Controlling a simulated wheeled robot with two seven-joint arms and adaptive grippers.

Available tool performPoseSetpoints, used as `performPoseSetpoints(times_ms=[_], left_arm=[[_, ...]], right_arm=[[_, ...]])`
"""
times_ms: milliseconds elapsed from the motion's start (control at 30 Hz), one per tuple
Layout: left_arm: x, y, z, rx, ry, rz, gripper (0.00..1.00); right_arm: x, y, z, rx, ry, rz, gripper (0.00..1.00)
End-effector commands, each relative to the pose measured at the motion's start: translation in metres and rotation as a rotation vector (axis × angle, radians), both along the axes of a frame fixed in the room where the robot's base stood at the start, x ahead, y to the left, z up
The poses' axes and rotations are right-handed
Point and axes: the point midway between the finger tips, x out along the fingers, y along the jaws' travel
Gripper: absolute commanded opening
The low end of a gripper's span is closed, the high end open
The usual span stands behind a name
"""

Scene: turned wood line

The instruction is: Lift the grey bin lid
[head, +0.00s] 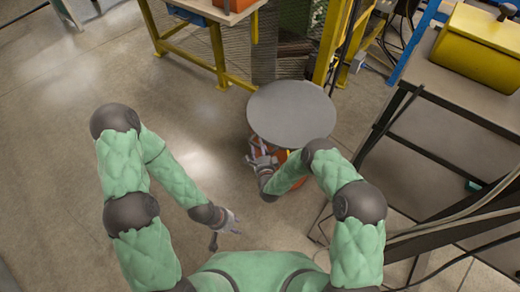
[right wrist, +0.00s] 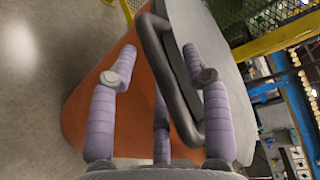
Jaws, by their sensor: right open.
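The grey bin lid (head: 292,113) is a round flat disc on top of an orange bin (head: 283,157), mostly hidden beneath it. My right gripper (head: 258,152) is at the lid's near-left edge, beside the bin. In the right wrist view, its fingers are spread on either side of a dark looped handle (right wrist: 170,80) at the edge of the lid (right wrist: 205,30). The orange bin (right wrist: 95,95) is behind the fingers. I cannot tell whether any finger touches the handle. My left gripper (head: 225,233) is empty, with fingers apart, low over open floor.
A workbench with yellow legs (head: 190,40) stands behind and left of the bin. A yellow post (head: 330,40) rises just behind the lid. A dark-framed table (head: 450,120) with a yellow box (head: 480,45) stands at right. The floor at left is clear.

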Motion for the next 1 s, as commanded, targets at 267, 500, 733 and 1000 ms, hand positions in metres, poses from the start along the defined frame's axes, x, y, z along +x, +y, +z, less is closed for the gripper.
performPoseSetpoints(times_ms=[267, 500, 733, 1000], left_arm=[[0.000, 0.000, 0.000, 0.000, 0.000, 0.000, 0.40], [0.000, 0.000, 0.000, 0.000, 0.000, 0.000, 0.40], [0.000, 0.000, 0.003, 0.000, 0.000, 0.000, 0.40], [0.000, 0.000, 0.026, 0.000, 0.000, 0.000, 0.40]], right_arm=[[0.001, 0.000, 0.000, 0.000, 0.000, 0.000, 0.46], [0.001, 0.000, 0.000, 0.000, 0.000, 0.000, 0.00], [0.001, 0.000, 0.004, 0.003, 0.004, 0.000, 0.00], [0.001, 0.000, 0.033, 0.033, 0.043, 0.000, 0.00]])
